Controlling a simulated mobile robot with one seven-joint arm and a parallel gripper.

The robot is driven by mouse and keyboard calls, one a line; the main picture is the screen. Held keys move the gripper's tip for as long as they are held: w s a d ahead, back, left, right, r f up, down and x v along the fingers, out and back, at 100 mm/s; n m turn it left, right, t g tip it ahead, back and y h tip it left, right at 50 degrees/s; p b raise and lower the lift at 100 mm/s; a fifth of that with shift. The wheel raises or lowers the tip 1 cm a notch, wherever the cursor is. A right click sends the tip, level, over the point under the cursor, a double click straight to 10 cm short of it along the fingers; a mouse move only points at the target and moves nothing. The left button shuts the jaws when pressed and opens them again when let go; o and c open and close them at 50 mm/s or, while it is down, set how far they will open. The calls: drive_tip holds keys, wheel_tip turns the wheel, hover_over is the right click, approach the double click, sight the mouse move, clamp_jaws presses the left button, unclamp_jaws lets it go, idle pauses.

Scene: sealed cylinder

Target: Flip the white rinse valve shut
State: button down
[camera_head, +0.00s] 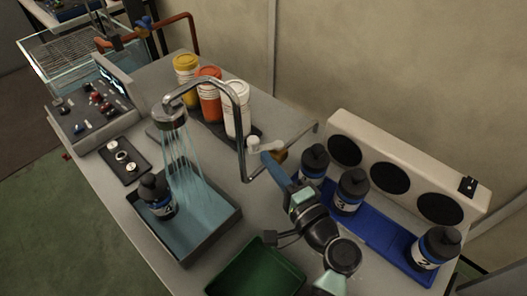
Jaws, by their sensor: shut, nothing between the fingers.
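The white rinse valve lever (266,145) sits behind the base of the curved metal faucet (240,120), beside a brass-coloured fitting (280,156). Water (185,165) streams from the shower head (168,115) into the sink basin (222,222). My gripper (268,160) is shut and empty. Its tip is right at the near side of the white lever in this view; I cannot tell whether they touch. My gripper partly covers the fitting.
A dark bottle (157,196) stands in the basin under the water. More dark bottles (351,190) stand on a blue tray (380,235) before a fan unit (415,170). Yellow, orange and white-lidded containers (209,95) stand behind the faucet. A green tray (256,275) is in front.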

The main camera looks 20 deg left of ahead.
sight(252, 147)
drive_tip(key=shift+x, duration=1.4)
drive_tip(key=shift+a+t, duration=0.1)
drive_tip(key=shift+t, duration=0.2)
drive_tip(key=shift+w+a+m+t+h, duration=0.1)
drive_tip(key=shift+a+m+t+h, duration=0.25)
drive_tip(key=shift+m+t+h, duration=0.3)
drive_tip(key=shift+a+m+t+h, duration=0.35)
drive_tip(key=shift+m+t+h, duration=0.2)
drive_tip(key=shift+m+h, duration=0.15)
drive_tip(key=shift+w+a+m+t+h, duration=0.15)
drive_tip(key=shift+m+t+h, duration=0.15)
drive_tip(key=shift+h, duration=0.15)
drive_tip(key=shift+w+a+f+b, duration=0.1)
drive_tip(key=shift+w+a+b, duration=0.7)
drive_tip(key=shift+a, duration=0.2)
drive_tip(key=shift+b+x, duration=0.65)
drive_tip(key=shift+x, duration=0.4)
drive_tip(key=shift+w+d, duration=0.15)
drive_tip(key=shift+w, duration=0.05)
